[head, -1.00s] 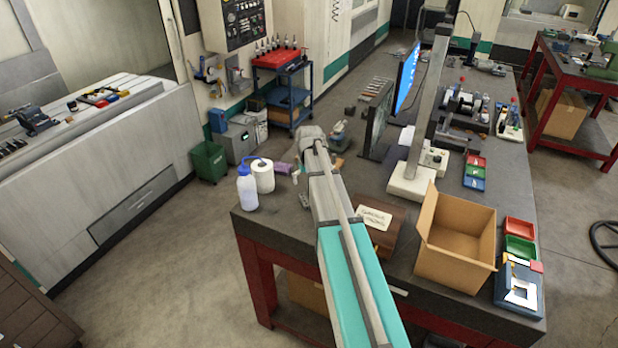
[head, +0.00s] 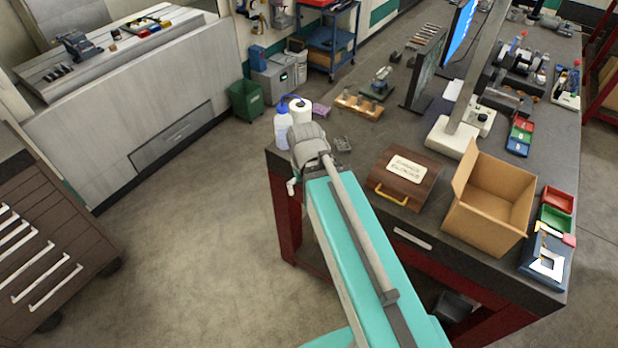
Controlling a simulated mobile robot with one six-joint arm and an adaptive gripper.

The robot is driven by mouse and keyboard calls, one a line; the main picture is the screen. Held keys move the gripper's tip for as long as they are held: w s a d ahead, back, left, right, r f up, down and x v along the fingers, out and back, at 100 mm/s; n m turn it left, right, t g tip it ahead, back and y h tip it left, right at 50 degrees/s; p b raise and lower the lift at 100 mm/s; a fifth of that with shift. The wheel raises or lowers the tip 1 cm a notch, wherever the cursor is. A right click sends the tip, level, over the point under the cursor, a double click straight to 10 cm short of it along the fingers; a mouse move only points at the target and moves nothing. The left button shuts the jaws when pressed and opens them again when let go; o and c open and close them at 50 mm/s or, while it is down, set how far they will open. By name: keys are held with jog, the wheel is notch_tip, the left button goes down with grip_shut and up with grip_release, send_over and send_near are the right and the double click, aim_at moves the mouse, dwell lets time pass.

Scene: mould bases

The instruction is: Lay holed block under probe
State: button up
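A small grey block with what look like holes (head: 342,144) lies on the dark bench top near its left front corner, just right of my arm's end. It is too small to make out its holes surely. A small stand-like device (head: 379,83) is farther back on the bench; I cannot tell whether it is the probe. A tall grey column on a white base (head: 452,138) stands by the screen; no probe tip is clear on it. My arm reaches to the bench's left front edge. My gripper is hidden behind the grey wrist, so its fingers and any load cannot be seen.
A wooden case (head: 405,178), an open cardboard box (head: 488,208) and a blue tray (head: 546,262) line the front of the bench (head: 365,143). A white bottle (head: 283,128) stands at the left edge. A wooden rack (head: 358,107) lies behind the block. Bare top shows around the block.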

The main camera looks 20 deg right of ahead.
jog(key=shift+f, duration=0.15)
notch_tip(320, 180, down, 6)
jog(key=b, duration=0.6)
